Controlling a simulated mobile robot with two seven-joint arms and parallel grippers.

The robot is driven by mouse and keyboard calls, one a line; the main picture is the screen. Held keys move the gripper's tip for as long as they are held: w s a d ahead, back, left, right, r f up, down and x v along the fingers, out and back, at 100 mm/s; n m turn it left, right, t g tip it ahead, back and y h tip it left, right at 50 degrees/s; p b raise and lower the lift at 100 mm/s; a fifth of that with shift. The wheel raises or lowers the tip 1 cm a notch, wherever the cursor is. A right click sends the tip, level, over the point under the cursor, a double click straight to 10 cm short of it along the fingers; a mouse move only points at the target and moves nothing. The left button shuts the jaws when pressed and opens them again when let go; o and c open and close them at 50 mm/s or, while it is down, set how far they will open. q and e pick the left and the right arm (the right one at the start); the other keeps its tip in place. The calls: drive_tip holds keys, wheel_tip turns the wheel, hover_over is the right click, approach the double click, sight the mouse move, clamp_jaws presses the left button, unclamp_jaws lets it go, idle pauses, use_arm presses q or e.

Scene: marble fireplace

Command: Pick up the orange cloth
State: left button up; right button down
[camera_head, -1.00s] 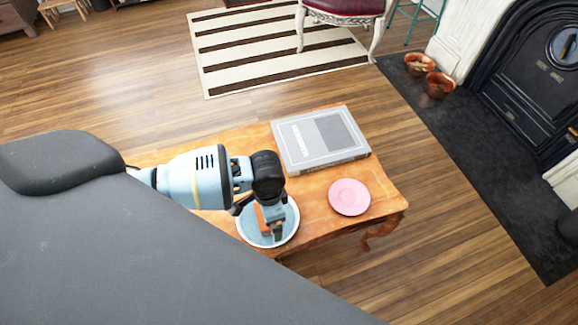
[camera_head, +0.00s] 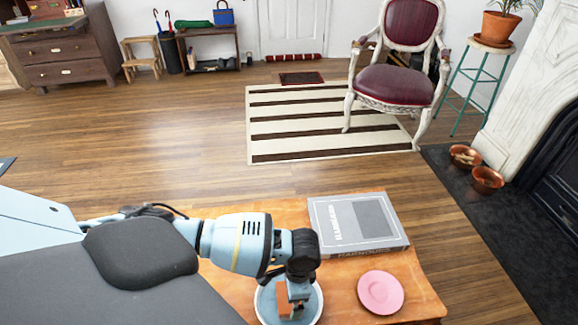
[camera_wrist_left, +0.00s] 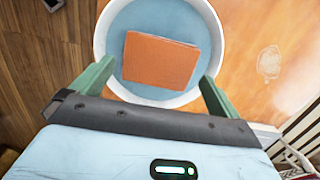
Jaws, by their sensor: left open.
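The orange cloth (camera_wrist_left: 158,60) is a folded rectangle lying in a blue bowl with a white rim (camera_wrist_left: 101,40), seen in the left wrist view. In the head view a sliver of the cloth (camera_head: 283,302) shows beside my left gripper (camera_head: 296,306), and the bowl (camera_head: 262,308) is partly hidden by it. In the left wrist view my left gripper (camera_wrist_left: 157,78) is open, its green fingers on either side of the cloth's near part. The cloth is not gripped. Contact between fingers and cloth or bowl cannot be told. My right gripper is not in view.
The bowl stands on a wooden table (camera_head: 425,290). A thick grey book (camera_head: 355,225) and a pink plate (camera_head: 380,292) lie to its right. Beyond are open wood floor, a striped rug (camera_head: 320,125), a chair (camera_head: 397,85) and copper bowls (camera_head: 487,180) by the fireplace.

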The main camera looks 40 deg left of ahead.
use_arm(q)
drive_tip(key=f, duration=0.2)
drive_tip(key=shift+s+a+f+b, duration=0.2)
drive_tip(key=shift+s+f+b, duration=0.1)
drive_tip(key=shift+f, duration=0.6)
drive_tip(key=shift+c, duration=0.4)
drive_tip(key=c, duration=0.7)
drive_tip(key=shift+r, duration=0.1)
